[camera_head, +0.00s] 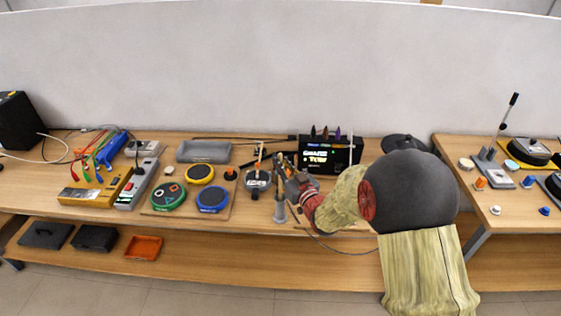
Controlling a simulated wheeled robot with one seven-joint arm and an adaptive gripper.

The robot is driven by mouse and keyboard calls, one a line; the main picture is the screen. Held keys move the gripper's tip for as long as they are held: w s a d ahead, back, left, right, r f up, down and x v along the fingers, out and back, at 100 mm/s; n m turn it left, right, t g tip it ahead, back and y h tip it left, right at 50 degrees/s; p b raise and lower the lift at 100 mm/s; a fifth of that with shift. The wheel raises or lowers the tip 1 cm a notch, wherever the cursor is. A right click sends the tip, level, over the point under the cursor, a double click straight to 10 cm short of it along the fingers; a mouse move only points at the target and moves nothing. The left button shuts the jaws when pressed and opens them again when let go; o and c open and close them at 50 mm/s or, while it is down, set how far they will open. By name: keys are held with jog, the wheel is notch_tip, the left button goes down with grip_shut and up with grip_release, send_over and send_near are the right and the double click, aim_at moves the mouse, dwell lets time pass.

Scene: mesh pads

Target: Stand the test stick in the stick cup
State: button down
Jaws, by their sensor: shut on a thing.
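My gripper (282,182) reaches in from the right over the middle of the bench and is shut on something. A thin pale stick, probably the test stick (293,212), shows just below the jaws and slants down to the right. How it sits between the fingers is too small to tell. A narrow grey upright holder, probably the stick cup (280,213), stands at the bench's front edge, just below my gripper. My gripper partly hides the area around its top.
Left of my gripper stands a dark round unit (257,184) with an upright stick. Further left are a board with round pads (201,174) and a grey tray (204,151).

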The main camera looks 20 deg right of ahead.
jog(key=c, duration=1.8)
grip_release()
jog(key=shift+c, duration=0.2)
jog(key=shift+s, duration=0.1)
jog(key=v, duration=1.1)
jog(key=shift+s, duration=0.35)
jog(key=shift+d, duration=0.1)
